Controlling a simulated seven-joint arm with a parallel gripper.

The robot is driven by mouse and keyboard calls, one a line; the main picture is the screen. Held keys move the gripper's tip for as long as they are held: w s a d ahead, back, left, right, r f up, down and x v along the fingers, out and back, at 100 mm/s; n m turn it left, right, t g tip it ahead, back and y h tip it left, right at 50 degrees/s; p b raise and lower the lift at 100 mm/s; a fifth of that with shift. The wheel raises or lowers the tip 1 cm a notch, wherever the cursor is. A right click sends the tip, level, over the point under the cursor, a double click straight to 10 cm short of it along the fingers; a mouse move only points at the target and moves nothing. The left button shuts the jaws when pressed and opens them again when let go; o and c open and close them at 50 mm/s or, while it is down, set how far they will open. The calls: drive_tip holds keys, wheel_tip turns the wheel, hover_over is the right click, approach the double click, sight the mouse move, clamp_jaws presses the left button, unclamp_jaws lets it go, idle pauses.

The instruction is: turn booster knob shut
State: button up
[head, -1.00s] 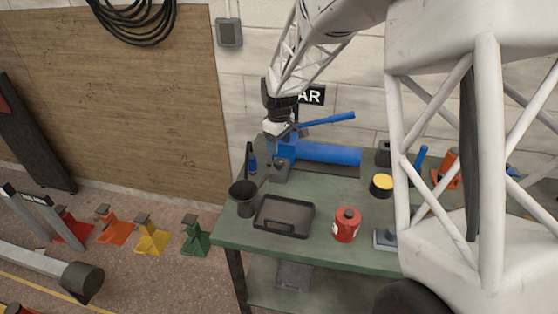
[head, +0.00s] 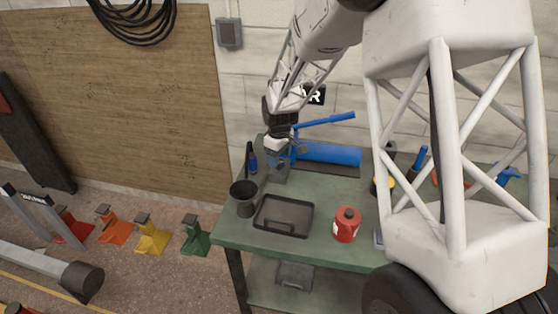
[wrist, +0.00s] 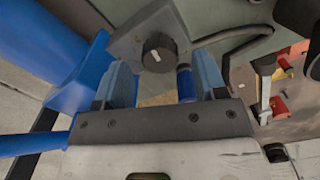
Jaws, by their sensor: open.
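The booster knob (wrist: 158,52) is a dark round knob with a pale mark, on a grey block (wrist: 128,42) in the wrist view. The same block shows in the head view (head: 279,175), below my gripper (head: 276,152). The knob itself cannot be made out there. In the wrist view my gripper (wrist: 163,64) is open, with one blue-grey finger on each side of the knob. I cannot tell whether the fingers touch it. The blue booster pump (head: 330,155), with its long blue handle (head: 325,119), lies just right of the block.
A small blue bottle (wrist: 187,84) is close to the right finger. A dark cup (head: 243,198), a black tray (head: 284,216) and a red can (head: 346,224) stand on the green bench (head: 240,231). A hose (wrist: 240,34) runs from the block.

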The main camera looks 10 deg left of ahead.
drive_tip(key=shift+f, duration=1)
drive_tip(key=c, duration=0.9)
